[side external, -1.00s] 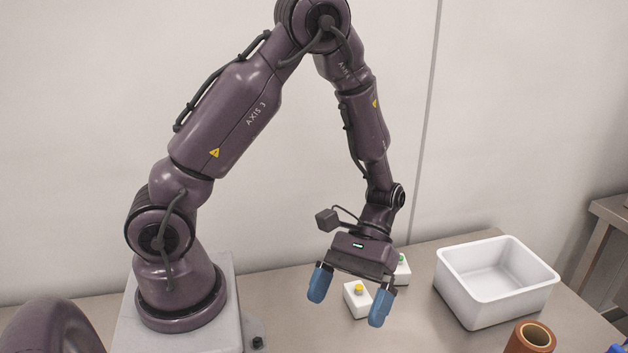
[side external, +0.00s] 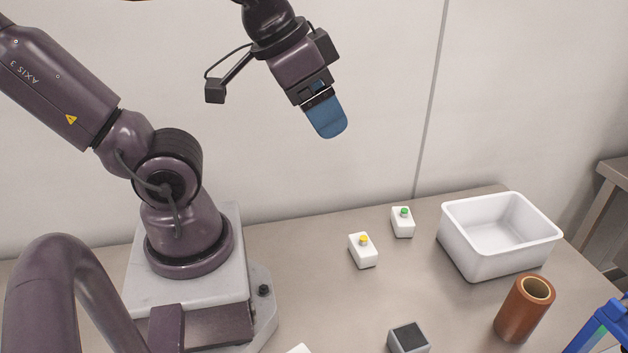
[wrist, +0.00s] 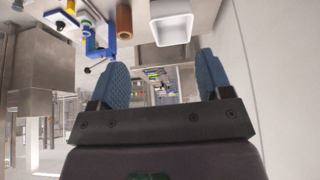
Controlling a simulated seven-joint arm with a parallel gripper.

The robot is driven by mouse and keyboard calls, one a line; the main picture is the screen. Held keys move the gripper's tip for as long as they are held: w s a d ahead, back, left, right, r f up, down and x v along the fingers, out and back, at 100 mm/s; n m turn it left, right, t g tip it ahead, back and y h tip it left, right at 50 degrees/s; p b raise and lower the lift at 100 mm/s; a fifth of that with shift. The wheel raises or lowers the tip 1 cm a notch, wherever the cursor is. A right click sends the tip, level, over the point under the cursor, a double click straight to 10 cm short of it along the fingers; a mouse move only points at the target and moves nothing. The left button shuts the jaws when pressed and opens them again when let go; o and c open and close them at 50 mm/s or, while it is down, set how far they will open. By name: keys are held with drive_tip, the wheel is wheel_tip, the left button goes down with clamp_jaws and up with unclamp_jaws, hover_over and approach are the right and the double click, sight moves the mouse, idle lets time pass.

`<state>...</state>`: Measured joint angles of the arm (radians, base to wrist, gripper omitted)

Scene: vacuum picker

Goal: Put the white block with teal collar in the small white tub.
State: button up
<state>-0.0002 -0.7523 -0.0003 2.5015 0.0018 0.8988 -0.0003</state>
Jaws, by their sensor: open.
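Two white blocks stand on the table in the side view, one with a yellow top (side external: 363,255) and one with a green top (side external: 403,226). No teal collar can be made out on either. A white sliver (side external: 299,350) shows at the bottom edge, mostly cut off. The white tub (side external: 478,257) stands to the right of the blocks and looks empty; it also shows in the wrist view (wrist: 172,37). My gripper (side external: 328,123) is raised high above the table, tilted and apart from everything. The wrist view shows its blue fingers (wrist: 165,80) spread with nothing between them.
A brown cylinder (side external: 519,314) stands in front of the tub. A grey block with a dark top (side external: 408,339) is at the front middle. A blue piece (side external: 600,328) is at the right edge. Clear table lies between the blocks and the cylinder.

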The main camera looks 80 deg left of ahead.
idle(0.3)
drive_tip(key=s+d+f+m+g+y, duration=0.2)
drive_tip(key=d+f+m+g, duration=0.2)
drive_tip(key=d+f+m, duration=0.6)
drive_tip(key=s+d+f+m+g+y, duration=0.2)
drive_tip(key=d+f+m+g, duration=0.1)
drive_tip(key=d+f, duration=0.8)
drive_tip(key=x, duration=0.4)
drive_tip(key=a+x, duration=0.1)
drive_tip(key=x, duration=0.9)
drive_tip(key=shift+a, duration=0.3)
drive_tip(key=shift+r, duration=0.1)
drive_tip(key=c, duration=1.1)
